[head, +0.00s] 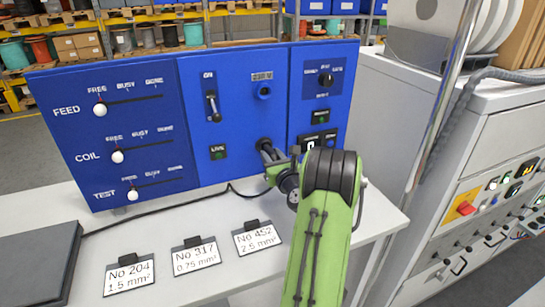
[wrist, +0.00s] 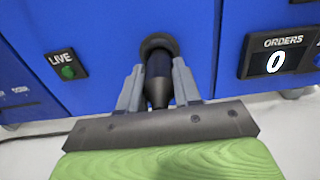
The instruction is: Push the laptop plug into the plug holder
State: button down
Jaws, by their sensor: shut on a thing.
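The laptop plug (wrist: 158,88) is a black tapered body, gripped between the two grey fingers of my gripper (wrist: 158,90). Its front end meets a dark round ring in the blue panel, which looks like the plug holder (wrist: 158,42). The plug's tip is hidden inside or behind the ring's edge, so I cannot tell how deep it sits. In the head view, my gripper (head: 272,156) is at the lower middle of the panel, and the dark ring (head: 264,144) shows just above the fingers. A black cable (head: 140,220) runs across the table towards the gripper.
The blue panel (head: 235,120) carries sliders, a lever, buttons and a round socket (head: 264,91) under a small label. A dark flat laptop-like slab (head: 35,265) lies at left. Three labelled cards (head: 195,256) lie in front. A grey cabinet (head: 470,120) stands close at right.

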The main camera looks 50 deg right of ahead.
jog(key=c, duration=0.7)
grip_release()
jog(key=b+v, duration=0.7)
jog(key=v, duration=0.8)
jog(key=shift+s+a, duration=0.2)
jog(key=shift+s, duration=0.05)
